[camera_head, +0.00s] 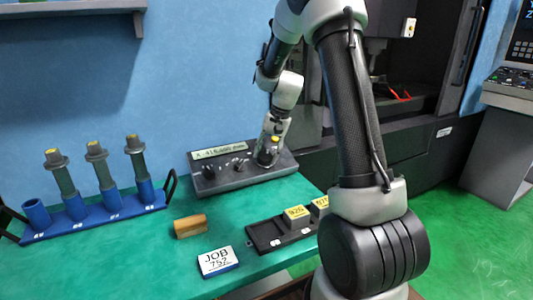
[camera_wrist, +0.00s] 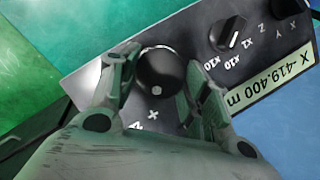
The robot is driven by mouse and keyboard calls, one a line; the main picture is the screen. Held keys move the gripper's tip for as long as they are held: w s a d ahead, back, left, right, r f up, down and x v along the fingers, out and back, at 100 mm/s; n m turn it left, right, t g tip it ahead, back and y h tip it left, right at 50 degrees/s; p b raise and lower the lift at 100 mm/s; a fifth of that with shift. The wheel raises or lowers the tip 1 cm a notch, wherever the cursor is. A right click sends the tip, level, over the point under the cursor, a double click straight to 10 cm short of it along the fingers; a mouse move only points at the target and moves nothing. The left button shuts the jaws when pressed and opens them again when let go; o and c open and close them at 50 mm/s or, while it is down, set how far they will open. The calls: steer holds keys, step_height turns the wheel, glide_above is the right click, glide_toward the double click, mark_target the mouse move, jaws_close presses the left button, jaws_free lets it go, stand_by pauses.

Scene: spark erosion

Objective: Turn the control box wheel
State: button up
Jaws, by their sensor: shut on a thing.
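The control box (camera_head: 240,176) is a dark grey box on the green bench, with a lit display strip (camera_head: 218,152) along its back. In the wrist view the control box (camera_wrist: 190,45) shows upside down, and the display (camera_wrist: 268,88) reads X -419.400. The wheel is a round black knob (camera_wrist: 160,72) near one end of the panel. My gripper (camera_wrist: 158,88) has one finger on each side of the wheel and is shut on it. In the head view my gripper (camera_head: 268,160) is over the right end of the box and hides the wheel.
A blue rack (camera_head: 100,217) with several holders stands at the left. A brass-coloured block (camera_head: 190,226), a JOB 752 sign (camera_head: 217,261) and a black tray (camera_head: 268,238) with yellow-topped blocks lie in front of the box. Smaller selector knobs (camera_wrist: 228,34) sit beside the wheel.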

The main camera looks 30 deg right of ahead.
steer(key=m+t, duration=0.1)
steer(key=m, duration=0.2)
steer(key=m+t+y, duration=0.1)
steer(key=m, duration=0.2)
steer(key=shift+s+d+f, duration=0.1)
steer(key=shift+s+d, duration=0.05)
steer(key=shift+s, duration=0.05)
steer(key=m+t, duration=0.1)
steer(key=m, duration=0.2)
steer(key=m+t, duration=0.1)
steer(key=m, duration=0.2)
steer(key=shift+s+m, duration=0.2)
steer(key=shift+m, duration=0.1)
steer(key=shift+t, duration=0.3)
steer(key=o, duration=1)
steer(key=shift+o, duration=0.2)
steer(key=v, duration=1.1)
steer(key=shift+s+d+r, duration=0.2)
steer(key=shift+d+r, duration=0.05)
steer(key=shift+r, duration=0.05)
